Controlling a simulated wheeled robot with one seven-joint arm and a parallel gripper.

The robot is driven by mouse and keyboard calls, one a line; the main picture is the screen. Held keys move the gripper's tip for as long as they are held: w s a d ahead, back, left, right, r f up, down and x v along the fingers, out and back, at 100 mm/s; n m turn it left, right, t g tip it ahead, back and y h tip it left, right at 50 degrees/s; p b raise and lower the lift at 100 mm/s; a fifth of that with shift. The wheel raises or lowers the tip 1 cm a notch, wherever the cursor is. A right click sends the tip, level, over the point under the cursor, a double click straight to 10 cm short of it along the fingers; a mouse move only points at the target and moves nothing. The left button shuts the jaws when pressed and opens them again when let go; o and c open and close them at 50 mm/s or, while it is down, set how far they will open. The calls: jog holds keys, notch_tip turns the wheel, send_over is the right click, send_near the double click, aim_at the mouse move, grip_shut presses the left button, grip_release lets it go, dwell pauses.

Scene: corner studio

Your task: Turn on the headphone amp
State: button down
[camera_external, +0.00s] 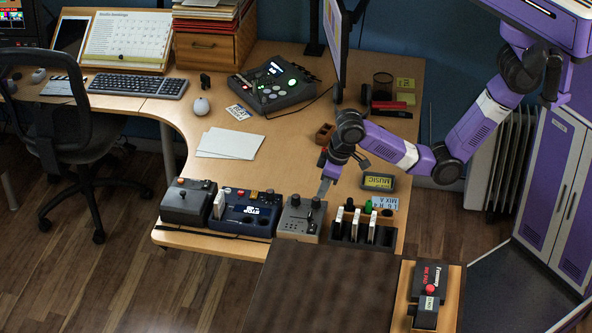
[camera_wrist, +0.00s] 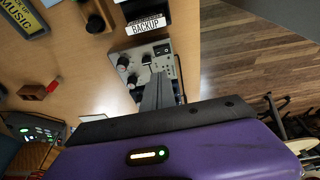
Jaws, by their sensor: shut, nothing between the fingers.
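A small grey box with dark knobs, which looks like the headphone amp (camera_external: 291,224), sits near the front edge of the desk, between a dark blue console and a black card rack. In the wrist view the amp (camera_wrist: 133,58) shows several black knobs and a small dark part on its panel. My gripper (camera_external: 324,188) is shut and empty, pointing down just above and behind the amp's right side. In the wrist view the closed fingers (camera_wrist: 161,82) overlap the amp's panel and hide part of it. I cannot tell whether they touch it, and no lit lamp on it is clear.
The dark blue console (camera_external: 247,214) stands close on the amp's left. The black rack (camera_external: 362,229) with upright white cards is close on its right; a BACKUP label (camera_wrist: 146,26) shows there. A framed MUSIC sign (camera_external: 378,182) lies behind. Desk behind the amp is mostly clear.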

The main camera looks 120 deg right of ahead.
send_over(310, 227)
jog(key=s, duration=0.2)
notch_tip(310, 227, down, 10)
jog(key=shift+w+f+p, duration=0.15)
jog(key=shift+p, duration=0.15)
jog(key=shift+f, duration=0.8)
jog(key=shift+f+y, duration=0.2)
jog(key=shift+y, duration=0.1)
jog(key=shift+w+a+r+p, duration=0.2)
jog(key=shift+w+a+p, duration=0.3)
jog(key=shift+r, duration=0.1)
